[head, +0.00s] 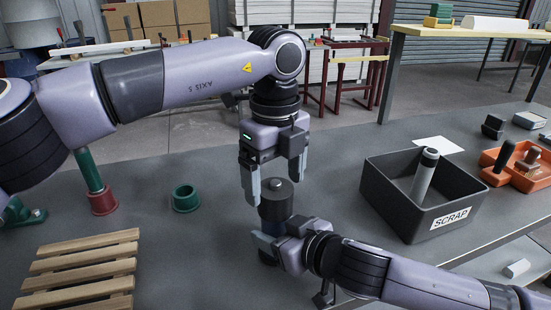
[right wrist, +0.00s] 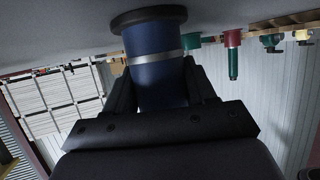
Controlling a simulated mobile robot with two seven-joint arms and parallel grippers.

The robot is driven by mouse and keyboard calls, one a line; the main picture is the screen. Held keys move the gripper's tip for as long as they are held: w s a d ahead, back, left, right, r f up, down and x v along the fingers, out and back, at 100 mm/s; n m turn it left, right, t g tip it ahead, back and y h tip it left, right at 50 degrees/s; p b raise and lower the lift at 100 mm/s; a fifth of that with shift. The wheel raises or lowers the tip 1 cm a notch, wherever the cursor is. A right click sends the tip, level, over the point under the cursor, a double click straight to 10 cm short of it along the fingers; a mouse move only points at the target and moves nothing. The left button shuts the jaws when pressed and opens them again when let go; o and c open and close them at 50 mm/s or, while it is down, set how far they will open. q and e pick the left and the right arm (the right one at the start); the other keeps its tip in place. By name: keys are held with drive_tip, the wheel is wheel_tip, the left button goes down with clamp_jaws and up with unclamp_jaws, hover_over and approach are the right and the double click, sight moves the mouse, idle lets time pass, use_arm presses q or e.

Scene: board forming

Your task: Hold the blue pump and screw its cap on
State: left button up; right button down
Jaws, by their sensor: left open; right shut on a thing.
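The blue pump (right wrist: 158,75) stands upright on the bench, with a silver band and a dark base flange in the right wrist view, which is upside down. It also shows in the head view (head: 276,212), dark and partly hidden by my right gripper. A dark grey cap (head: 277,188) with a small knob is at the pump's top; I cannot tell how tightly it sits. My right gripper (head: 274,236) is shut on the pump's body low down; its fingers flank it in the right wrist view (right wrist: 160,90). My left gripper (head: 274,186) points down, open, its fingers on either side of the cap.
A dark scrap bin (head: 377,196) holding a grey cylinder (head: 424,175) stands to the right. An orange tray (head: 504,182) lies beyond it. A green ring (head: 185,199), a green tube in a red base (head: 103,203) and a wooden pallet (head: 85,264) are to the left.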

sight(275, 188)
use_arm(q)
drive_tip(key=shift+f, duration=2.05)
drive_tip(key=shift+c, duration=0.3)
drive_tip(key=c, duration=1)
drive_tip(key=m, duration=0.7)
drive_tip(key=o, duration=1.2)
drive_tip(key=shift+c, duration=0.2)
drive_tip(key=shift+r, duration=0.1)
